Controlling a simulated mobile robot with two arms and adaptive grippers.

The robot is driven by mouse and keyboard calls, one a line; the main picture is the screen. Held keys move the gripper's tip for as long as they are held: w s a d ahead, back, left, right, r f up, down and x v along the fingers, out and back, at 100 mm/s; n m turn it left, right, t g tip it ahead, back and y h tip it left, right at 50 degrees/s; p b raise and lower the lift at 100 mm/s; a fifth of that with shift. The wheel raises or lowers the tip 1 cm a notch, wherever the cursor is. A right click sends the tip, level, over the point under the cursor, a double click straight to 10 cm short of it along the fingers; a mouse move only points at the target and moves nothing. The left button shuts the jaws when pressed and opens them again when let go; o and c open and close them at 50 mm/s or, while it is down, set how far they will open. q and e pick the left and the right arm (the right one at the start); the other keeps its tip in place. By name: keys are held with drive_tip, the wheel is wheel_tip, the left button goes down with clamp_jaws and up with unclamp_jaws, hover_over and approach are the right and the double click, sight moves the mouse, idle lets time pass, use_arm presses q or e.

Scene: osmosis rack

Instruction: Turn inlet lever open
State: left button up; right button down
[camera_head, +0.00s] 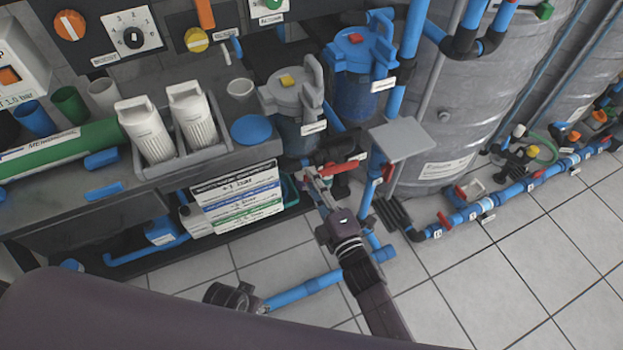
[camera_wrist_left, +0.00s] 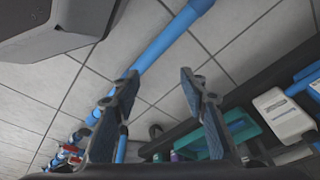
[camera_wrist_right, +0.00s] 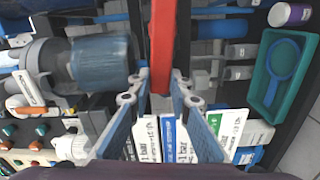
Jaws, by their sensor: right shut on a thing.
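A red lever (camera_head: 343,167) sits on a dark valve below the grey-lidded filter housing (camera_head: 291,85). My right gripper (camera_head: 316,180) reaches up to it from below and is shut on it. In the right wrist view the red lever (camera_wrist_right: 161,45) runs upward from between the two fingertips (camera_wrist_right: 160,88). The fingers hide its near end, and I cannot read a label that names it.
A white sign board (camera_head: 235,198) stands just left of my right gripper. A grey plate (camera_head: 399,138) and blue vertical pipe (camera_head: 369,185) are close on its right. Another red lever (camera_head: 444,220) is on the floor pipe near the tank (camera_head: 466,100). Tiled floor is free at lower right.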

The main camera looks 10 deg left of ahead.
use_arm(q)
drive_tip(key=shift+w+d+r+b, duration=0.1)
drive_tip(key=shift+w+r+b, duration=0.15)
drive_tip(key=shift+r, duration=0.6)
drive_tip(key=shift+w+d+r+b, duration=0.15)
drive_tip(key=shift+w+r, duration=0.2)
drive_tip(key=shift+r, duration=0.5)
use_arm(e)
drive_tip(key=shift+f+n, duration=0.5)
drive_tip(key=shift+n, duration=0.4)
use_arm(q)
drive_tip(key=shift+a, duration=0.1)
use_arm(e)
drive_tip(key=c, duration=1.8)
unclamp_jaws()
drive_tip(key=shift+o, duration=0.2)
drive_tip(key=v, duration=1.2)
